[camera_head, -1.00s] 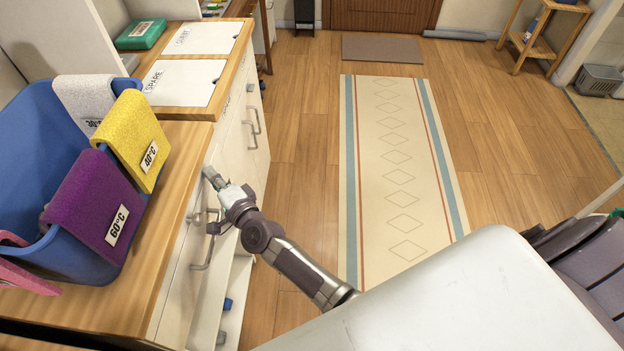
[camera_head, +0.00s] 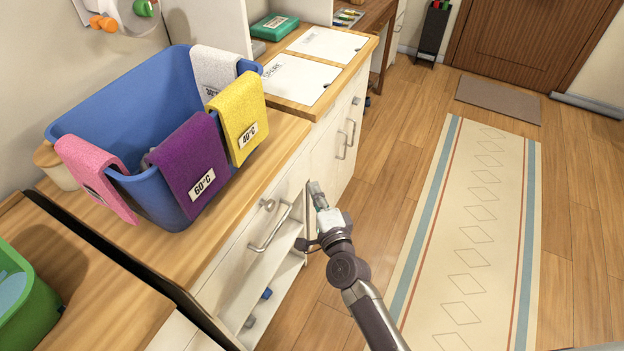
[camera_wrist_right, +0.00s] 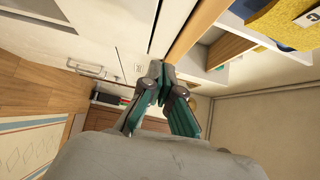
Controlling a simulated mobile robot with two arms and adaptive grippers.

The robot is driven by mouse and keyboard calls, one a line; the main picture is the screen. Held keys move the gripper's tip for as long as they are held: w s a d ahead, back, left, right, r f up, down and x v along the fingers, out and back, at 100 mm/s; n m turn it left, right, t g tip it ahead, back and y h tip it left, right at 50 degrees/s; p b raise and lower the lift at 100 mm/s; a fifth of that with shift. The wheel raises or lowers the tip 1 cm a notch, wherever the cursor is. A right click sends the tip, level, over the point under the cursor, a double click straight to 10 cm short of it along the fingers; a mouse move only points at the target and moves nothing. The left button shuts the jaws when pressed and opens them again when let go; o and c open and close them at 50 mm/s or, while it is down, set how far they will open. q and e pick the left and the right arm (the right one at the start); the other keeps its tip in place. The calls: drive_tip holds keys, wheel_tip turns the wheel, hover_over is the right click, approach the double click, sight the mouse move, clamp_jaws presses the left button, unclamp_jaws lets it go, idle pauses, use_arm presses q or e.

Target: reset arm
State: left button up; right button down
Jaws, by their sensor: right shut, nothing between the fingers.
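My right gripper (camera_head: 316,192) is in front of the white cabinet, beside the counter's front edge in the head view. Its fingers are shut with nothing between them. The right wrist view shows the teal-padded fingers (camera_wrist_right: 160,72) meeting at their tips. The white cabinet front with a bar handle (camera_head: 268,228) is just left of the gripper; I cannot tell whether they touch. My left gripper is not in view.
A blue bin (camera_head: 120,110) with pink, purple, yellow and white cloths stands on the wooden counter (camera_head: 262,158). A green basket (camera_head: 22,305) is at the lower left. Open shelves (camera_head: 262,285) hold small blue items. The floor and striped runner (camera_head: 470,240) to the right are clear.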

drive_tip(key=v, duration=0.5)
drive_tip(key=s+d+f+n+g+h, duration=0.1)
drive_tip(key=s+d+f+n+g, duration=0.3)
drive_tip(key=f, duration=0.7)
drive_tip(key=s+f+n+g, duration=0.25)
drive_tip(key=s+f, duration=0.45)
drive_tip(key=f, duration=0.4)
drive_tip(key=s+d+f+n+g+h, duration=0.1)
drive_tip(key=s+d+f+n+g, duration=0.3)
drive_tip(key=f, duration=0.7)
drive_tip(key=s+d+f+n+g+h, duration=0.1)
drive_tip(key=s+d+f+n+g, duration=0.1)
drive_tip(key=s, duration=0.7)
drive_tip(key=s+d+f+n+g, duration=0.2)
drive_tip(key=s+d+f, duration=0.3)
drive_tip(key=s+f, duration=0.2)
drive_tip(key=s+d+f+n+g+h, duration=0.1)
drive_tip(key=s+d+f+n+g, duration=0.1)
drive_tip(key=s, duration=1)
wheel_tip(320, 180, down, 2)
drive_tip(key=shift+d+f+n+h, duration=0.25)
drive_tip(key=shift+d+n, duration=0.2)
drive_tip(key=shift+d, duration=0.5)
